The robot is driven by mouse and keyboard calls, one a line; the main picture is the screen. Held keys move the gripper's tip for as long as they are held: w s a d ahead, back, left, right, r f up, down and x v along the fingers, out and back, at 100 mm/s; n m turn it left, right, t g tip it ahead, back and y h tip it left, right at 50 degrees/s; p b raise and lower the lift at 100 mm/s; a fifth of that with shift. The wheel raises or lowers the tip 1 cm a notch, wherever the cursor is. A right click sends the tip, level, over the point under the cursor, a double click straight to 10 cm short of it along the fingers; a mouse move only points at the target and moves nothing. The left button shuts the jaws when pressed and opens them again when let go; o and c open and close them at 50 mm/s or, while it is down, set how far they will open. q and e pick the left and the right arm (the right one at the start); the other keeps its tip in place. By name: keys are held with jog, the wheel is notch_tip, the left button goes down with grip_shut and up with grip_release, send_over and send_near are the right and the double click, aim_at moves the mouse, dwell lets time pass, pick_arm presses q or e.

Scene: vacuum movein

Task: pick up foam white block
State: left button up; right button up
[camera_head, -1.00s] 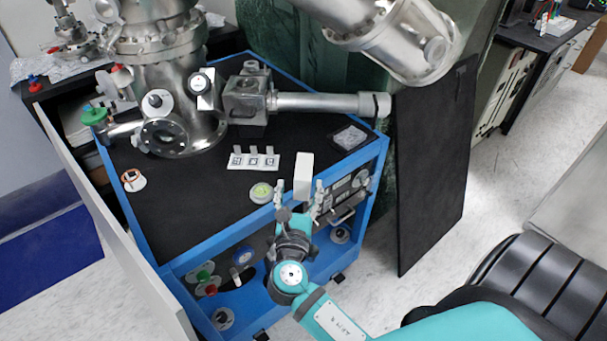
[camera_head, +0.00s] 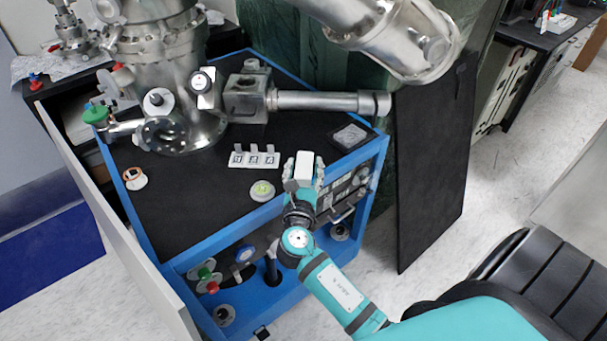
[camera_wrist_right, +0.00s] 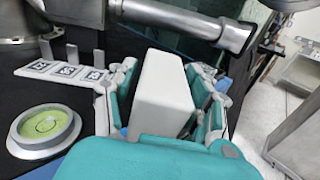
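The foam white block (camera_head: 304,165) stands upright near the front right corner of the blue-framed black cabinet top. My right gripper (camera_head: 304,175) is at the block, with one finger on each side of it. In the right wrist view the white block (camera_wrist_right: 163,88) fills most of the space between the teal-and-grey fingers of my right gripper (camera_wrist_right: 165,80). The fingers are very close to its sides; whether both touch it is not clear. The block's lower part is hidden by the gripper. My left gripper is not in view.
A round green-centred disc (camera_head: 262,190) lies just left of my right gripper. A white marked holder (camera_head: 254,160) with upright tabs stands behind it. A metal pipe (camera_head: 320,102) and vacuum chamber (camera_head: 165,75) stand behind.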

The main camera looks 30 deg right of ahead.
jog(key=c, duration=0.5)
jog(key=shift+r, duration=0.1)
